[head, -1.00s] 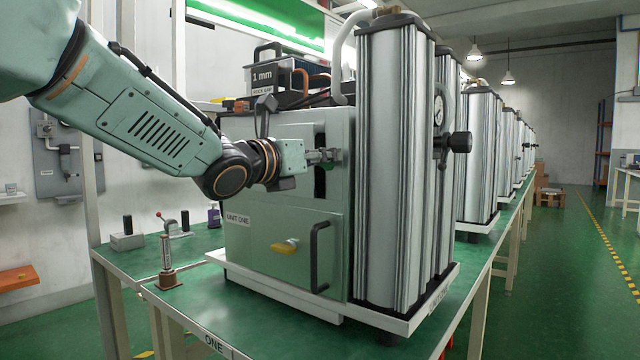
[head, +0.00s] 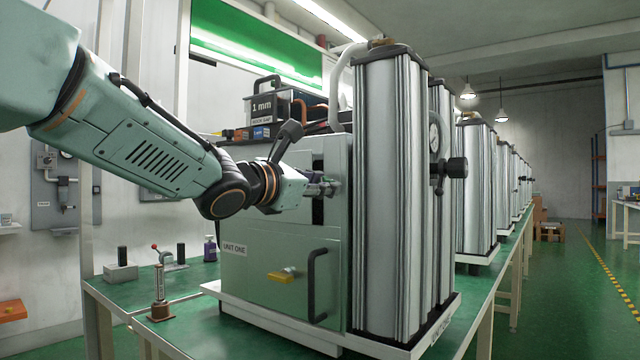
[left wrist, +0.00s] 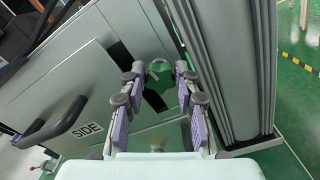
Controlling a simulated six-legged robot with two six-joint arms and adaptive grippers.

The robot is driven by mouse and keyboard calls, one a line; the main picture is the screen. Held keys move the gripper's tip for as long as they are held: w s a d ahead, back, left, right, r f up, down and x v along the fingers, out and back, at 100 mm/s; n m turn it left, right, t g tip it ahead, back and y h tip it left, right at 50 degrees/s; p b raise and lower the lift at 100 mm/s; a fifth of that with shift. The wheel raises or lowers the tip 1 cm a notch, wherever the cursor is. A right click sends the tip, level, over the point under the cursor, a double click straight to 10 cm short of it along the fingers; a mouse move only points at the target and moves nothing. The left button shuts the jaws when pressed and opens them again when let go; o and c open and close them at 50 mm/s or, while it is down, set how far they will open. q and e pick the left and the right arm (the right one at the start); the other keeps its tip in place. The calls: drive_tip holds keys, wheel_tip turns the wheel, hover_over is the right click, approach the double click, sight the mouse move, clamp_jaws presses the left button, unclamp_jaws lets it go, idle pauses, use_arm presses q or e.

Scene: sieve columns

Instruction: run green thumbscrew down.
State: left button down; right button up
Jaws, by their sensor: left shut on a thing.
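My left gripper (head: 326,188) reaches from the left to the upper front of the pale green unit marked UNIT ONE (head: 240,290), by a dark slot (head: 318,208). In the left wrist view its purple-padded fingers (left wrist: 157,82) stand either side of a rounded green piece with a pale rim, which I take as the green thumbscrew (left wrist: 160,68). The fingers are closed on it at their tips. In the head view the fingers hide most of the thumbscrew, and its height cannot be told. My right gripper is not in view.
A tall ribbed metal column (head: 388,200) stands close to the right of the gripper. A black handle (head: 317,285) and a yellow latch (head: 282,275) are lower on the unit. A small red-knobbed stand (head: 160,290) is on the green bench at left.

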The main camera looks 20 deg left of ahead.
use_arm(q)
drive_tip(key=shift+f, duration=0.4)
drive_tip(key=c, duration=1.3)
unclamp_jaws()
drive_tip(key=shift+r, duration=0.1)
drive_tip(key=shift+o, duration=0.2)
drive_tip(key=shift+r, duration=0.2)
wheel_tip(320, 180, up, 10)
drive_tip(key=shift+f, duration=0.15)
